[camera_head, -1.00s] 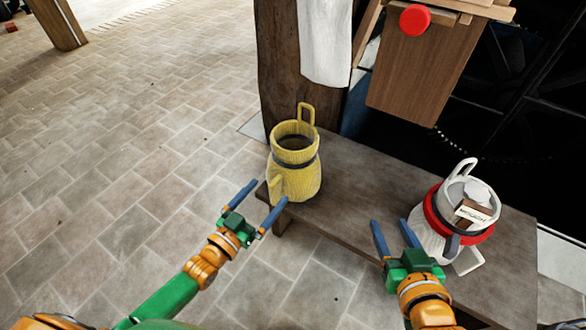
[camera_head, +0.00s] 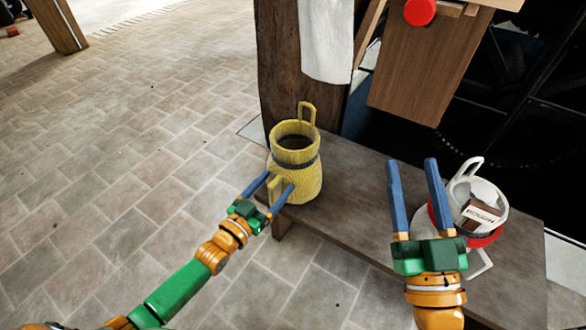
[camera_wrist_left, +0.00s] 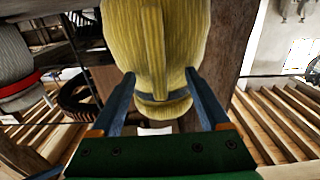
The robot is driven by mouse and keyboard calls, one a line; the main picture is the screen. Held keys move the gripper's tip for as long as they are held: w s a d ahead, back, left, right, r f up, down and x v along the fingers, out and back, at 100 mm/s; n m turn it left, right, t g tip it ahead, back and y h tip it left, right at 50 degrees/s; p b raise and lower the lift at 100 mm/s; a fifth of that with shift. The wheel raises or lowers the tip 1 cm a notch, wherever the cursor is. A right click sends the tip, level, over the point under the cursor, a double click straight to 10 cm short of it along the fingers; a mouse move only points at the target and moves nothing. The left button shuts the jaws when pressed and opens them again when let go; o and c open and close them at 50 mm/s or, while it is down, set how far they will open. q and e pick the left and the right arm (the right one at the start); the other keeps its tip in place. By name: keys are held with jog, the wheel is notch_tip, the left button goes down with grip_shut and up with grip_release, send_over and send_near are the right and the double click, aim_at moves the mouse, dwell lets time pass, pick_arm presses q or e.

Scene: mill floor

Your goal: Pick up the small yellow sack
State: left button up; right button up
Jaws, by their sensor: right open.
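The small yellow sack (camera_head: 311,184) stands upright at the left end of a dark wooden bench. It has a dark band round its neck, an open top, a loop handle at the back and another handle low at the front. My left gripper (camera_head: 278,181) is open at its front, with the fingers on either side of the front handle. In the left wrist view the sack (camera_wrist_left: 155,50) fills the space ahead between the spread fingers (camera_wrist_left: 160,100). I cannot tell whether they touch it. My right gripper (camera_head: 411,172) is open and empty over the bench.
The bench (camera_head: 352,178) is bare between the sack and a white sack (camera_head: 466,186) with a red band, which holds a small box and is partly hidden by my right gripper. A wooden post (camera_head: 277,60) with a white cloth (camera_head: 326,40) stands behind.

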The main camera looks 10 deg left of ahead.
pick_arm(q)
grip_shut()
dwell(1.1)
